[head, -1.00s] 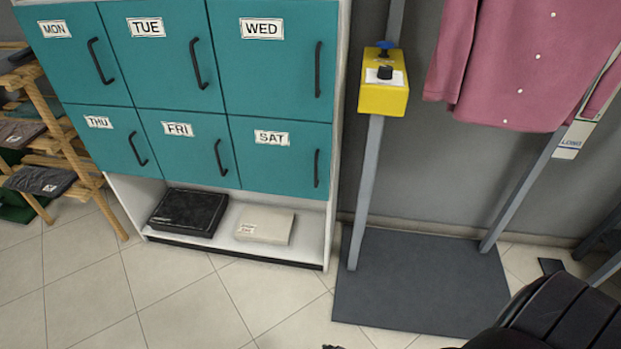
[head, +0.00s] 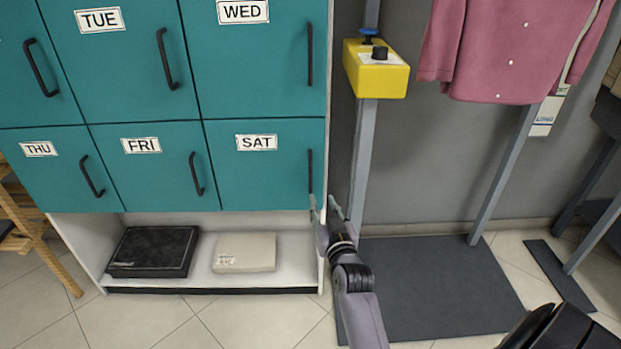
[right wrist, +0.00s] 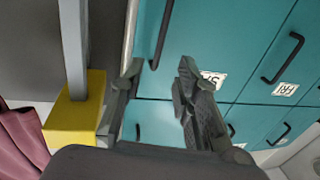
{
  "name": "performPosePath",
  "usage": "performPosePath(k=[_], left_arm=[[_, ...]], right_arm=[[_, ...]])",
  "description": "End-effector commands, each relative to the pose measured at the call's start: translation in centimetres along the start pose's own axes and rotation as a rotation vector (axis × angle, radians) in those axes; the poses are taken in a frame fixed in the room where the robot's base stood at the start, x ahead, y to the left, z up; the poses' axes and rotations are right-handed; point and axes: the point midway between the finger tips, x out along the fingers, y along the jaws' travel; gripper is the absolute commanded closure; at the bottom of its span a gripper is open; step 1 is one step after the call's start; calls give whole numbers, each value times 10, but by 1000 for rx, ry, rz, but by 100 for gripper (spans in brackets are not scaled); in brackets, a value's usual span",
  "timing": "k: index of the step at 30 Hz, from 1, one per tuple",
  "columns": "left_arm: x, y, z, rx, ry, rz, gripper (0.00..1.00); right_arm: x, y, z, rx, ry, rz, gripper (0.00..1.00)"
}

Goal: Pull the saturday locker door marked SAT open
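The teal SAT locker door (head: 235,180) is at the lower right of the locker block and looks shut. Its dark vertical handle (head: 310,172) is near the right edge. My right gripper (head: 325,206) is open, with its fingertips by the handle's lower end. In the right wrist view, which looks upside down, the SAT handle (right wrist: 160,35) shows between the two spread fingers of the gripper (right wrist: 157,80). I cannot tell whether the fingers are around it or still short of it. One finger partly covers the SAT label (right wrist: 214,80). My left gripper is out of view.
The FRI door (head: 160,180) and WED door (head: 260,70) adjoin it. A yellow control box (head: 376,70) on a grey post stands right of the locker, with a pink shirt (head: 500,50) beyond. Below are a black box (head: 153,250) and a pale box (head: 245,252). Tiled floor in front is clear.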

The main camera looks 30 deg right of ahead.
Motion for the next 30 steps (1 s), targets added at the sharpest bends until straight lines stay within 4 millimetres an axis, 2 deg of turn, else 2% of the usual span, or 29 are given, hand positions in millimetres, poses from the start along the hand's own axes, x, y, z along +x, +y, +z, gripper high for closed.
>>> performPosePath(k=[1,9,15,21,30], left_arm=[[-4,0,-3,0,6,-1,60],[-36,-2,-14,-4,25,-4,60],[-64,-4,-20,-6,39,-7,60],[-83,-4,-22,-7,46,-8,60],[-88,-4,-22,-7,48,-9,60]], right_arm=[[13,0,0,1,3,0,70],[72,0,2,1,1,-1,70],[110,0,2,1,0,0,70],[129,0,2,1,-1,0,70],[134,0,1,1,-2,0,70]])
